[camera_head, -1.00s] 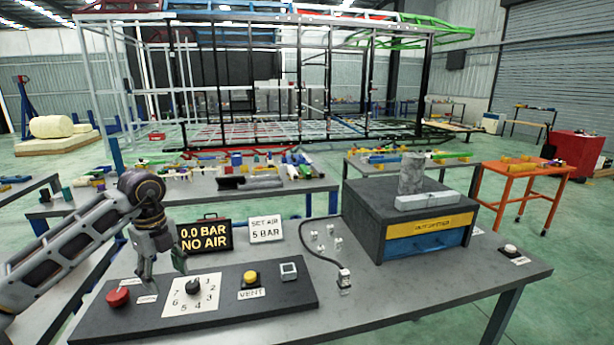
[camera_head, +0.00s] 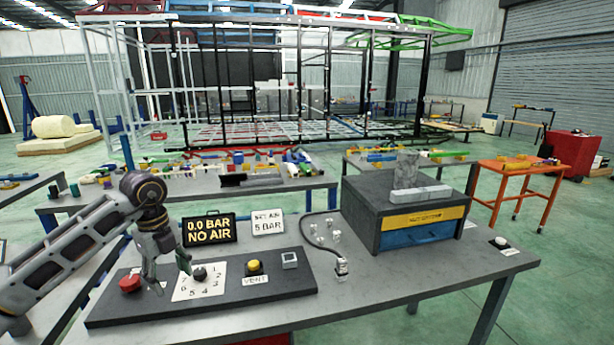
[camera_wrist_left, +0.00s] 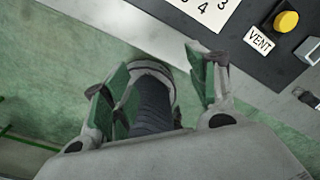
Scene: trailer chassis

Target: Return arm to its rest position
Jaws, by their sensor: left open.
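My left gripper (camera_head: 170,275) comes in from the left in the head view. It is open, with its fingers pointing down over the left part of the dark control panel (camera_head: 240,284). In that view it stands between the red knob (camera_head: 130,283) and the numbered dial plate (camera_head: 212,291). In the left wrist view the green-padded fingers (camera_wrist_left: 160,95) are apart, with nothing clearly held between them. The green floor shows below, and the panel lies at upper right with the yellow VENT button (camera_wrist_left: 286,21). My right gripper is in neither view.
Signs reading "0.0 BAR NO AIR" (camera_head: 209,229) and "SET AIR 5 BAR" (camera_head: 268,222) stand behind the panel. A dark box with a blue drawer (camera_head: 420,236) and grey blocks on top sits at right. The grey table (camera_head: 400,280) has free room in front of it.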

